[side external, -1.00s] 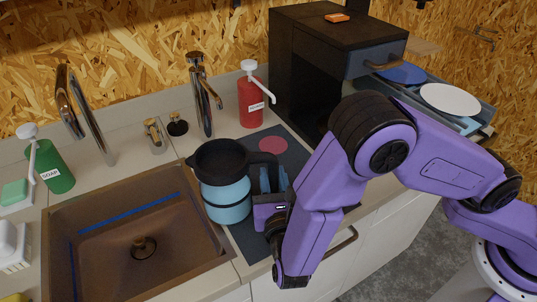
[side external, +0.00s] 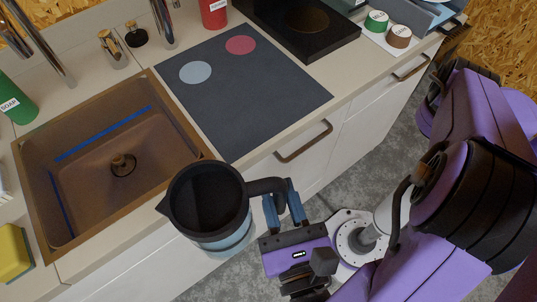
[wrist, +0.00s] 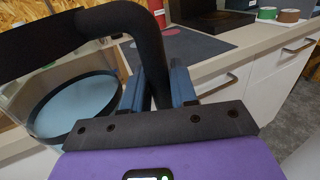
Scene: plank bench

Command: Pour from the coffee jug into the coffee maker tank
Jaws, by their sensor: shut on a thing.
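The coffee jug (side external: 226,241) has a black rim, spout and handle and a light-blue lower body. It is held roughly upright in front of the counter edge, just right of the sink's near corner, with its spout to the left. My gripper (side external: 282,204) is shut on its handle from the right. In the wrist view the handle passes between the blue fingers, and the jug (wrist: 78,108) is at left.
The brown sink (side external: 85,190) lies left of the jug. A dark mat (side external: 245,105) with blue and pink discs is clear. Taps and a red bottle (side external: 213,12) stand behind. Drawer handles (side external: 303,142) jut from the counter front.

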